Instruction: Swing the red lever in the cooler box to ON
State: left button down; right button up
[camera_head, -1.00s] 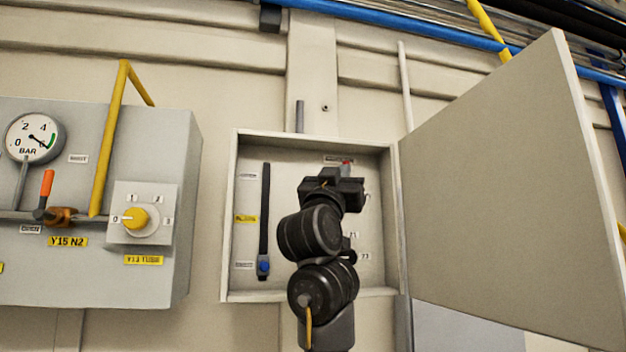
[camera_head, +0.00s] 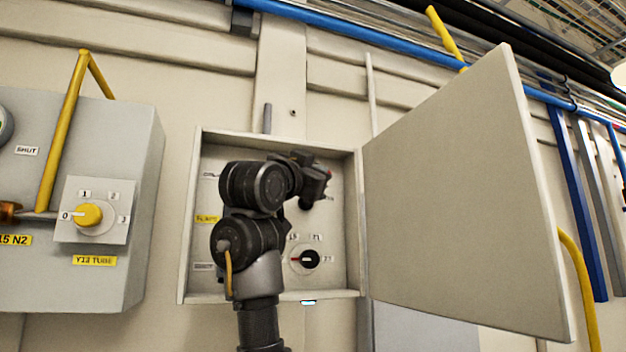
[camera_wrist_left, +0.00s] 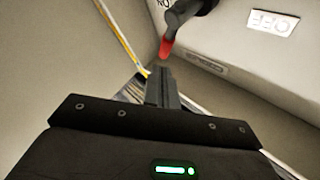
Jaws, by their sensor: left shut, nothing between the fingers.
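The open cooler box (camera_head: 186,230) hangs on the wall in the head view, with my left arm reaching into it. My left gripper (camera_head: 322,182) is near the box's upper right part and hides most of the lever there. In the left wrist view the red-tipped lever (camera_wrist_left: 166,47) has a dark shaft and its tip is just beyond my shut, empty fingers (camera_wrist_left: 160,77). I cannot tell whether they touch. An OFF label (camera_wrist_left: 272,22) lies to the lever's right; a partly cut ON label (camera_wrist_left: 163,3) is beside its shaft at the top. My right gripper is not in view.
The box door (camera_head: 455,190) stands open to the right, close to my gripper. A black dial (camera_head: 310,259) with a red mark is low in the box. A grey panel (camera_head: 140,200) with a yellow knob (camera_head: 88,214) is at left. Blue pipes (camera_head: 400,45) run above.

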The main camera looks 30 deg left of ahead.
pick_arm(q)
jog(key=r+b+v, duration=0.1)
jog(key=b+v, duration=0.5)
jog(key=v, duration=0.6)
jog(key=shift+s+d+b, duration=0.15)
jog(key=shift+d+b, duration=0.15)
jog(key=shift+d, duration=0.2)
